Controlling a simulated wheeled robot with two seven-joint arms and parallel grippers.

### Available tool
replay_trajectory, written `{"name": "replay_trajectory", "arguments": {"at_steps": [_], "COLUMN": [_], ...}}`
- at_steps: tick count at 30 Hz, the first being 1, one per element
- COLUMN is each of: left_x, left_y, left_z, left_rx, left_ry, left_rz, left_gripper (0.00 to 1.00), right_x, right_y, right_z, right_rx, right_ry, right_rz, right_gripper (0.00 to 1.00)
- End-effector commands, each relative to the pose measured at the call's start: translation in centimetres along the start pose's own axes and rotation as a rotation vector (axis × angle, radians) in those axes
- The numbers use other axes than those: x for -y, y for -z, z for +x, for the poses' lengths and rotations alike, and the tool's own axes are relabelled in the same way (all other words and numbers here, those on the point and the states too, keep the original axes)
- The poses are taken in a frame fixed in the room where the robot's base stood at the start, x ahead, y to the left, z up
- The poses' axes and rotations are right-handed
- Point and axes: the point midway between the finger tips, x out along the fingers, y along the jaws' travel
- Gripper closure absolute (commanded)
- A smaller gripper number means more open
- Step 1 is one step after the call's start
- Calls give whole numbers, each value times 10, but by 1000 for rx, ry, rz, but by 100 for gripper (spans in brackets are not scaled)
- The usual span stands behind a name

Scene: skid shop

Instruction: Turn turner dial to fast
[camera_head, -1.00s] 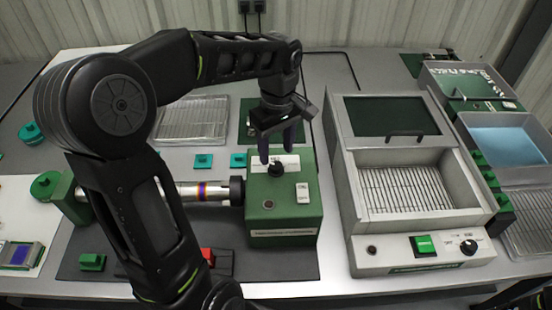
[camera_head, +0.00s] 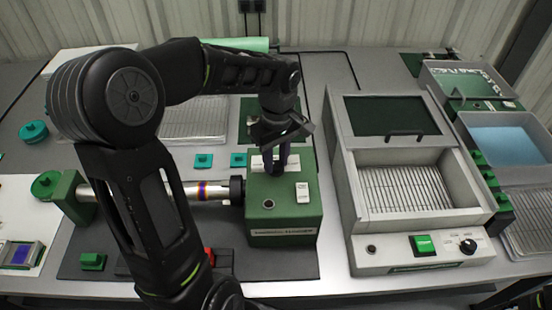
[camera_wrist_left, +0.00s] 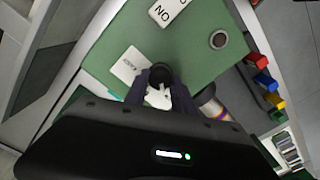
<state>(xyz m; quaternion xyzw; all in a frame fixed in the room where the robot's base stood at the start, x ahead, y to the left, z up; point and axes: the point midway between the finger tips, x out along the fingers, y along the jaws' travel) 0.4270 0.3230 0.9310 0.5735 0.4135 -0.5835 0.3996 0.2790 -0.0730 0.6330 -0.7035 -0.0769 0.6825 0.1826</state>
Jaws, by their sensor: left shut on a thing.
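The turner (camera_head: 285,215) is a green box with a silver, banded shaft coming out of its left side. Its black dial (camera_wrist_left: 160,73) sits on a white label plate (camera_wrist_left: 130,65) on the box top. My left gripper (camera_head: 275,163) reaches down from above onto the dial and is shut on it. In the left wrist view my gripper's fingers (camera_wrist_left: 160,88) sit around the dial. The gripper hides the dial in the head view, and its pointer setting cannot be read. My right gripper is not in view.
A white switch (camera_head: 302,192) and a round button (camera_head: 268,204) are on the turner's top. A grey machine with a wire rack (camera_head: 400,190) stands to the right. Teal blocks (camera_head: 203,160) lie behind the shaft. A dark mat (camera_head: 290,265) lies beneath.

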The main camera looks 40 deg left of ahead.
Motion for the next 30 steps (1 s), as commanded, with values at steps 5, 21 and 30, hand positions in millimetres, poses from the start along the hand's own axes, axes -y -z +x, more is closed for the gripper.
{"name": "replay_trajectory", "arguments": {"at_steps": [5, 21, 30], "left_x": [0, 0, 0], "left_y": [0, 0, 0], "left_z": [0, 0, 0], "left_rx": [0, -1, -5], "left_ry": [0, 0, -1], "left_rz": [0, 32, 175], "left_gripper": [94, 100, 100], "right_x": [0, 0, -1], "right_y": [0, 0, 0], "right_z": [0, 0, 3], "right_rx": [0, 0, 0], "right_ry": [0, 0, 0], "right_rz": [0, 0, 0], "right_gripper": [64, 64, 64]}}
